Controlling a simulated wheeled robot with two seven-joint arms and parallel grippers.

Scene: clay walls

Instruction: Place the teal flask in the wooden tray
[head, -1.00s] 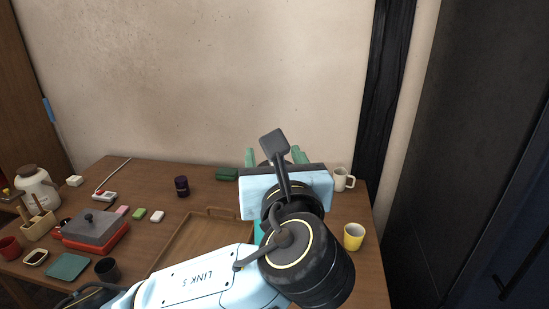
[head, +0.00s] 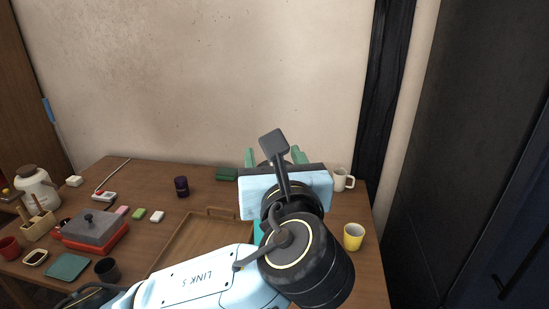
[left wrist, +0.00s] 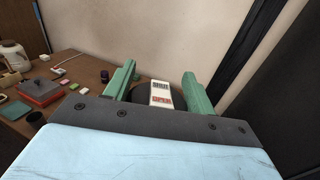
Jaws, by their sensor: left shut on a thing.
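My left gripper (head: 273,158) is over the right part of the table, pointing away toward the wall. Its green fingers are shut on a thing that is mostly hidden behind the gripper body. In the left wrist view a dark rounded part with a white and red label shows between the fingers (left wrist: 160,88). A small teal patch of the teal flask (head: 258,229) shows below the gripper body in the head view; the rest of it is hidden. The wooden tray (head: 222,210) lies left of the gripper, its near right part covered by my arm. My right gripper is not in view.
A yellow mug (head: 353,237) and a white mug (head: 341,180) stand right of the gripper. A dark purple cup (head: 181,187) and a green box (head: 227,174) stand behind the tray.

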